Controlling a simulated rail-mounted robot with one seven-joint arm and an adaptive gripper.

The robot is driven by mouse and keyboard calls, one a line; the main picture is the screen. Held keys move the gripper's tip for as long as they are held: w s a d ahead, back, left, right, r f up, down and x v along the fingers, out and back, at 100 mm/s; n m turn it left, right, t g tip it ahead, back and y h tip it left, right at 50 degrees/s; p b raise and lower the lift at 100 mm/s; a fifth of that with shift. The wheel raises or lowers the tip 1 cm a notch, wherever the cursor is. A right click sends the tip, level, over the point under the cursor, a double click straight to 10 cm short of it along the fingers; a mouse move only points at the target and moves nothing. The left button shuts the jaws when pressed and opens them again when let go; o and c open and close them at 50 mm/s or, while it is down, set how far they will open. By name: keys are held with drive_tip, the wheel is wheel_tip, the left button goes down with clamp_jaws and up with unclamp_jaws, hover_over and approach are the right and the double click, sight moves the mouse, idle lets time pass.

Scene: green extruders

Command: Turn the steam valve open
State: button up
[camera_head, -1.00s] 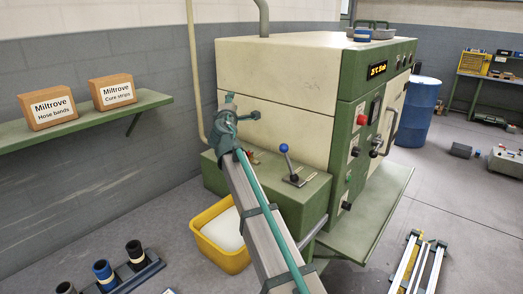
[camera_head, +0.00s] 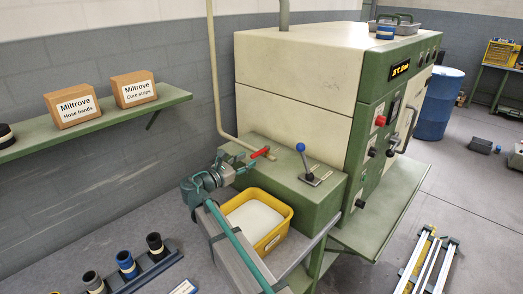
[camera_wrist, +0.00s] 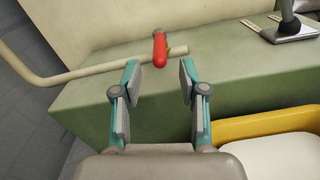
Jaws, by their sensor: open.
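The steam valve shows as a red lever handle (camera_head: 260,152) on the cream pipe, over the top of the green box. In the wrist view the red handle (camera_wrist: 160,47) stands just beyond my fingertips, roughly centred between them. My gripper (camera_head: 242,157) reaches in from the left of the box, with its fingers toward the handle. In the wrist view my gripper (camera_wrist: 160,78) is open and empty, its two fingers spread apart. The handle appears untouched. The valve body under the handle is too small to make out.
A blue-knobbed lever (camera_head: 302,148) stands on the green box (camera_head: 300,187), right of the valve. A yellow bin (camera_head: 284,237) with white contents sits below my gripper. The cream pipe (camera_head: 214,90) runs up the wall behind. The large cream-and-green machine (camera_head: 295,85) rises behind the box.

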sight(262, 150)
drive_tip(key=p+x, duration=0.2)
drive_tip(key=x, duration=0.6)
drive_tip(key=shift+w+d, duration=0.15)
drive_tip(key=shift+w, duration=0.1)
clamp_jaws()
